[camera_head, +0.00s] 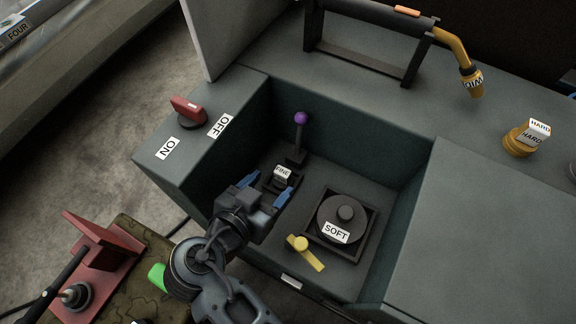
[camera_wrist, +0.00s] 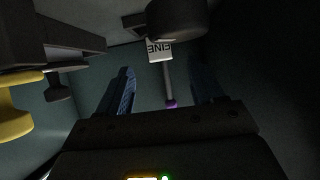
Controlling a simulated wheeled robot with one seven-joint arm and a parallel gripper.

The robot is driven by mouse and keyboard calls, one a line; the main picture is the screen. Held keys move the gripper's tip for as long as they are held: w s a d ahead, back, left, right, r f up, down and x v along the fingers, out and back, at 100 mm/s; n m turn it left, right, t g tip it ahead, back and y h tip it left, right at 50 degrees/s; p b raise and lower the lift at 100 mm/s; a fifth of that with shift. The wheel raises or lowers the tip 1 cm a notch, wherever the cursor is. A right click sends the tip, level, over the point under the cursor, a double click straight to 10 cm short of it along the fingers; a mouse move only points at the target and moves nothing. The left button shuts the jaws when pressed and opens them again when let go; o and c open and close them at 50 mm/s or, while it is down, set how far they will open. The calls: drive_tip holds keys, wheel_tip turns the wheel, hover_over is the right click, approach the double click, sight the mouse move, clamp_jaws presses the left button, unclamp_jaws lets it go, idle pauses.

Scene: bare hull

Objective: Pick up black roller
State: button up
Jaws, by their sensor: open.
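My gripper (camera_head: 266,190) is open, with blue fingers spread apart, and reaches down into the recess of the grey-green hull. Just beyond the fingertips is a small black cylinder (camera_wrist: 177,18) with a white FINE label (camera_head: 283,172), partly hidden by my gripper in the head view. In the wrist view it is ahead of the gap between the fingers, apart from them. The pictures do not settle which is the black roller.
A black lever with a purple knob (camera_head: 301,118) stands behind the FINE piece. A yellow lever (camera_head: 305,252) lies right of my gripper. The recess walls close in around the arm. A red switch (camera_head: 187,109) and an orange HARD piece (camera_head: 524,138) are on the upper deck.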

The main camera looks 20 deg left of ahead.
sight(280, 177)
drive_tip(key=shift+x, duration=3.5)
drive_tip(key=shift+f, duration=0.15)
drive_tip(key=shift+s, duration=0.1)
drive_tip(key=c, duration=1.1)
